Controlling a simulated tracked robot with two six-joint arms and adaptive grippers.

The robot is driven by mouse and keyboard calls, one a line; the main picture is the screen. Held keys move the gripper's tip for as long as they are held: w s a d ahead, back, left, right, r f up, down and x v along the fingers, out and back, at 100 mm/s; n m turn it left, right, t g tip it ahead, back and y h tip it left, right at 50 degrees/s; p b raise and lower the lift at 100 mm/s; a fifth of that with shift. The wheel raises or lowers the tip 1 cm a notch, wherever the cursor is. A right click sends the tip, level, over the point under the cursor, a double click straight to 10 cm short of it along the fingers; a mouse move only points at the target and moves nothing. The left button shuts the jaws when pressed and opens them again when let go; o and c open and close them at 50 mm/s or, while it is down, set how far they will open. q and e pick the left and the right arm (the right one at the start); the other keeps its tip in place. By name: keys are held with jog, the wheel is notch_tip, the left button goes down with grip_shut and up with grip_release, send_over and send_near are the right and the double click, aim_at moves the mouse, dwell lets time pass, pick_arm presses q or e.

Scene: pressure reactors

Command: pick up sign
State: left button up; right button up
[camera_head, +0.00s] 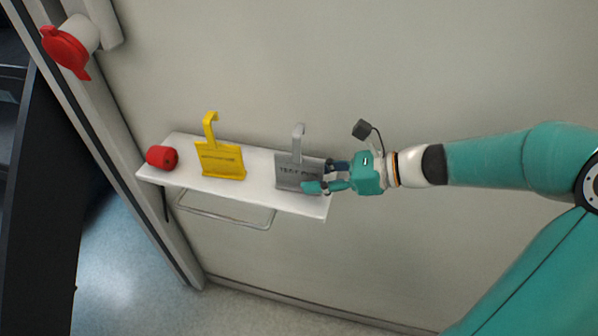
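A grey sign (291,173) with a hooked top and dark lettering stands at the right end of a white shelf (261,190). A yellow sign (219,160) of the same shape, with small lettering, stands to its left near the middle of the shelf. My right gripper (321,177) reaches in from the right at the grey sign's right edge. Its fingers are spread, one low over the front of the plate and one higher by its edge. Whether they touch the sign is unclear. My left gripper does not show.
A red cylindrical object (161,157) lies at the shelf's left end. A metal rail (222,216) hangs under the shelf. A red valve-like knob (67,50) sticks out at upper left. The wall behind and above the shelf is bare.

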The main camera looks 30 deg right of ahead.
aim_at(276, 180)
jog(key=x, duration=0.4)
jog(key=shift+w+a, duration=0.15)
jog(key=shift+w, duration=0.25)
grip_shut()
